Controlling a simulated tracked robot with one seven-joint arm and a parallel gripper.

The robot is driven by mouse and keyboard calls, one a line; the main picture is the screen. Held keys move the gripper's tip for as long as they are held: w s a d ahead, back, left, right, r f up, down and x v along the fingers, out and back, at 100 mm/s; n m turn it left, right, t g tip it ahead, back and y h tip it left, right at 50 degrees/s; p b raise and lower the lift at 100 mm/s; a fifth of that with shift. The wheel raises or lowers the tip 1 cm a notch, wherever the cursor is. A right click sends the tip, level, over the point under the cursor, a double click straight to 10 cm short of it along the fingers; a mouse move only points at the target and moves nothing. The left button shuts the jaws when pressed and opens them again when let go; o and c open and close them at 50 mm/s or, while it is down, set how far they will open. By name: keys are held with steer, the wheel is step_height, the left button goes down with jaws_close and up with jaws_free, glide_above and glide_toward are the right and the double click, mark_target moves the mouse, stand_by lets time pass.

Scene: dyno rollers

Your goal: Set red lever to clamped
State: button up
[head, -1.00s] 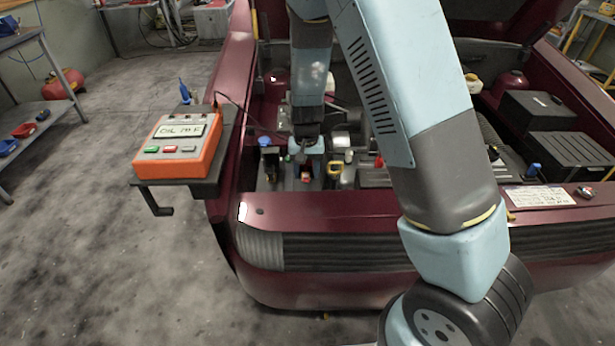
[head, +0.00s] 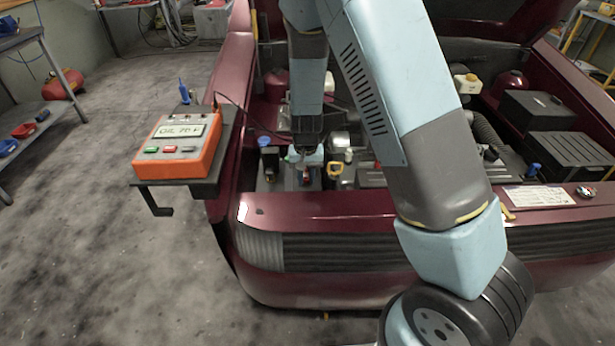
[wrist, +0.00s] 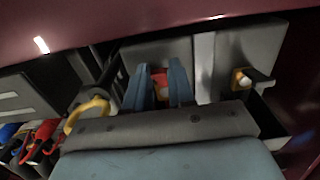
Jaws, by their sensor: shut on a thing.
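The red lever (wrist: 159,76) shows between the two blue fingers of my gripper (wrist: 160,87) in the wrist view. The fingers are closed around it, and a pale round spot shows just below its red top. In the head view my gripper (head: 306,172) points down into the front left of the open engine bay. There the lever is mostly hidden by the fingers, and I cannot tell its set position.
A yellow loop handle (wrist: 88,113) stands close left of the fingers. A small yellow-based fitting (wrist: 241,77) is to their right. The orange tester (head: 180,146) sits on a side shelf left of the car. The car's front edge (head: 330,207) lies just before my gripper.

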jaws_close()
steer(key=shift+s, duration=0.1)
steer(key=shift+s+f+t, duration=0.15)
steer(key=shift+f+t, duration=0.05)
steer(key=shift+t, duration=0.4)
steer(key=shift+s+f+t, duration=0.15)
steer(key=shift+t, duration=0.45)
steer(key=shift+s+f+t, duration=0.15)
steer(key=shift+f+t, duration=0.1)
steer(key=shift+t, duration=0.45)
steer(key=shift+s+f+t, duration=0.15)
steer(key=shift+f+t, duration=0.1)
steer(key=shift+t, duration=0.45)
steer(key=o, duration=0.7)
jaws_free()
steer(key=shift+r, duration=0.1)
